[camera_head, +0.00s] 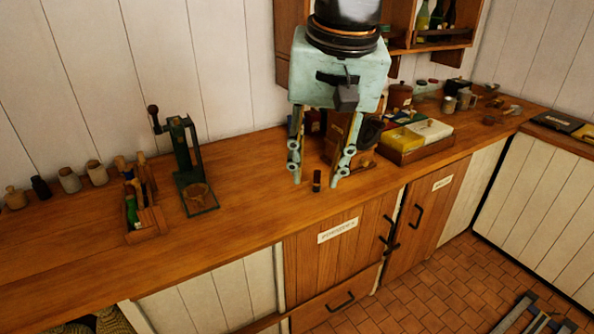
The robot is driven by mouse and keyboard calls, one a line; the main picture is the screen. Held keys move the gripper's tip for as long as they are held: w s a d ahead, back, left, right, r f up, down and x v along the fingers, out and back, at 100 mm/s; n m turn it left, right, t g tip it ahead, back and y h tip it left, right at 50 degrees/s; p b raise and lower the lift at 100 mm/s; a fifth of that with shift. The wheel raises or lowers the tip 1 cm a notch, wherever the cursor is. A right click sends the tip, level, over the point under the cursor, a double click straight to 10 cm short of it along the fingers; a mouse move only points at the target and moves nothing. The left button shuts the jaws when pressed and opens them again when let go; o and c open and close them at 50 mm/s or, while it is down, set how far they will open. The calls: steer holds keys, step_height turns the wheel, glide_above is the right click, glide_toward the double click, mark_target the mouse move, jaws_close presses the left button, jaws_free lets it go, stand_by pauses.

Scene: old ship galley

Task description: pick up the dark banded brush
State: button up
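A small dark upright piece with a paler band, which looks like the dark banded brush (317,187), stands on the wooden counter. My gripper (315,182) points down over the counter with its two fingers spread wide. The dark piece shows between the fingertips, with a visible gap on each side. I cannot tell its exact depth relative to the fingers, or whether the tips touch the counter. My gripper holds nothing.
Behind my gripper stand dark and brown items, partly hidden by it. To the right is a wooden tray (412,157) with yellow and white blocks. To the left are a green hand press (187,165) and a wooden caddy (149,233). The counter between press and gripper is clear.

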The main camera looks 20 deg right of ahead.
steer(key=w+d+r+m+p, duration=0.1)
steer(key=w+d+m+p, duration=0.35)
steer(key=w, duration=0.65)
steer(key=m+g+p, duration=0.3)
steer(key=m+p, duration=0.7)
steer(key=p, duration=0.4)
glide_above(317, 172)
step_height(317, 172, down, 15)
steer(key=shift+w+r, duration=0.2)
steer(key=shift+f, duration=4.25)
steer(key=shift+f+p, duration=0.55)
steer(key=shift+f, duration=2.1)
